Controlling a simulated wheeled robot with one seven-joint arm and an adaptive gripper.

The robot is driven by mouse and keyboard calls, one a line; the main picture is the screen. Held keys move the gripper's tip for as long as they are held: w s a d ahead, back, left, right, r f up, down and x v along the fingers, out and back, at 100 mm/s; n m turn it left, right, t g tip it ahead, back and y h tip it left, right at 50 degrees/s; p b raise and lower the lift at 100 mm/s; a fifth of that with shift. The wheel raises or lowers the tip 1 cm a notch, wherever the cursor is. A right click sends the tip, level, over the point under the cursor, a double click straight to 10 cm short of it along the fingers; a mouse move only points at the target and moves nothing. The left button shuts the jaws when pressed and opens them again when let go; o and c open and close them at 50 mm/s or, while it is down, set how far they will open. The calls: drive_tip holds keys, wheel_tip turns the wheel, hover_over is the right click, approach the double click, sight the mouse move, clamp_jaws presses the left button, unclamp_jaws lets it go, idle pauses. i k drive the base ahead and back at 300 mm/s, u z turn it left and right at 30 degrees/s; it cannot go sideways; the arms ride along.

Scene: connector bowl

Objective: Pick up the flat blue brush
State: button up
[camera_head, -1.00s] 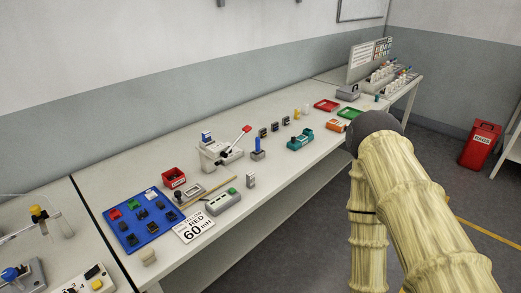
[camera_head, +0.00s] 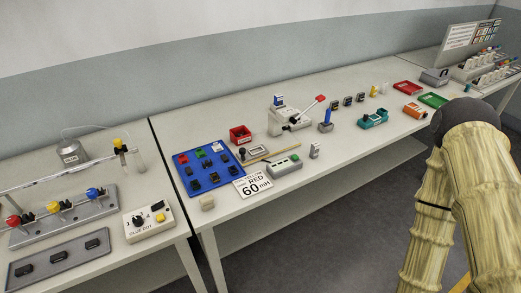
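A slim upright blue piece (camera_head: 327,116) stands in a small dark holder on the long workbench (camera_head: 350,155), right of a white press (camera_head: 290,117) with a red-knobbed lever. It may be the flat blue brush, but it is too small to tell. Another small blue item (camera_head: 279,99) sits at the top of the press. My arm, in a cream sleeve with a dark grey joint, fills the right side. My gripper is not in view.
A blue board (camera_head: 205,168) with small parts, a red box (camera_head: 240,134), a "RED 60" card (camera_head: 252,186) and a grey-green device (camera_head: 285,166) lie on the bench. A teal device (camera_head: 373,119) and trays stand farther right. A second table with fixtures is at left.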

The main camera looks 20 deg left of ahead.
sight(327, 123)
drive_tip(key=z, duration=1.3)
drive_tip(key=i, duration=0.85)
drive_tip(key=u, duration=0.5)
